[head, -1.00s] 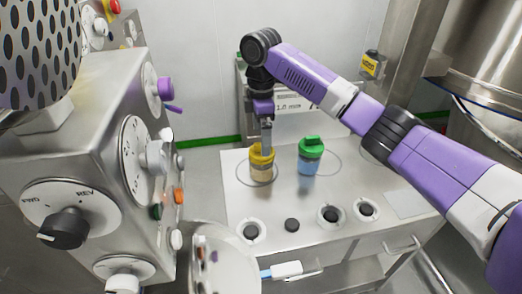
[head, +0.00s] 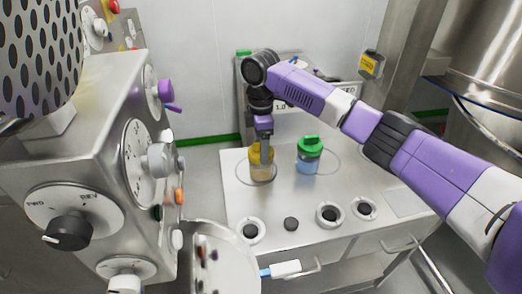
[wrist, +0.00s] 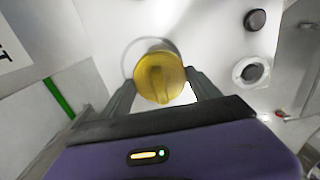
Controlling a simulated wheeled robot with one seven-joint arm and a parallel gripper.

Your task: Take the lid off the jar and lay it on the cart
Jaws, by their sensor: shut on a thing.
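A jar (head: 259,174) with tan contents stands upright on the left of a pale steel-coloured top (head: 330,190). I cannot tell whether this top is the cart. The jar's yellow lid (head: 255,156) sits on it, partly hidden by my fingers. My gripper (head: 265,168) points straight down over the jar and is shut on the yellow lid. In the wrist view the round lid (wrist: 158,80), with a raised ridge, lies between the two fingers of my gripper (wrist: 160,85). No gap between lid and jar shows.
A second jar (head: 308,166) with blue contents and a green lid (head: 310,147) stands close to the right. A dark knob (head: 291,224) and several ringed round fittings line the front edge. A control cabinet (head: 100,130) rises on the left. The top's right side is clear.

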